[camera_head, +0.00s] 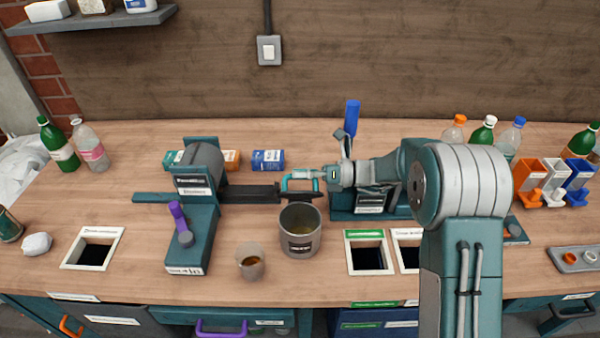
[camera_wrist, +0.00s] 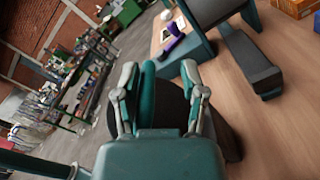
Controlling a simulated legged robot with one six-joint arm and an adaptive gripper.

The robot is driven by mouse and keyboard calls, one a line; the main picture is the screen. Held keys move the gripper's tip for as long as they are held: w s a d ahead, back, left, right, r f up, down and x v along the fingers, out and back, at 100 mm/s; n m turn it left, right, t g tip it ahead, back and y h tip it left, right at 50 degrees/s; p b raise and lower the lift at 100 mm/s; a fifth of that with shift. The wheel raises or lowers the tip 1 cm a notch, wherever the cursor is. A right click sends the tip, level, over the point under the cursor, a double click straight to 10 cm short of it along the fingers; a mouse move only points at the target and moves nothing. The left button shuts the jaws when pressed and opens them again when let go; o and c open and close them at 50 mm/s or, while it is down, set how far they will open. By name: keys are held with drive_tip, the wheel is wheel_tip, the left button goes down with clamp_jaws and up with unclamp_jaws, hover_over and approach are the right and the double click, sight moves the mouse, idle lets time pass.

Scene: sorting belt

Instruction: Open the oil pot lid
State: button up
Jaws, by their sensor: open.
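The grey metal pot (camera_head: 300,246) stands at the middle of the bench, its round mouth visible with something yellowish-brown inside. A dark flat lid (camera_head: 311,197) shows nearly edge-on above and behind the pot's rim, clear of the mouth. I cannot tell whether it hovers or rests on something. A teal handle (camera_head: 287,181) stands above the lid. My gripper (camera_head: 308,177) reaches in from the right at that handle. In the wrist view, my open gripper (camera_wrist: 161,92) has a finger on each side of the teal handle (camera_wrist: 147,85), with the dark lid (camera_wrist: 177,107) behind.
A teal machine (camera_head: 190,238) with a purple lever stands left of the pot. A small cup (camera_head: 250,264) is at the front. A blue upright handle (camera_head: 351,117) rises behind my arm. Bench cutouts (camera_head: 368,240) lie to the right. Bottles (camera_head: 92,150) stand at the left.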

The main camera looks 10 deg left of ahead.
wheel_tip(320, 180, up, 10)
idle(0.5)
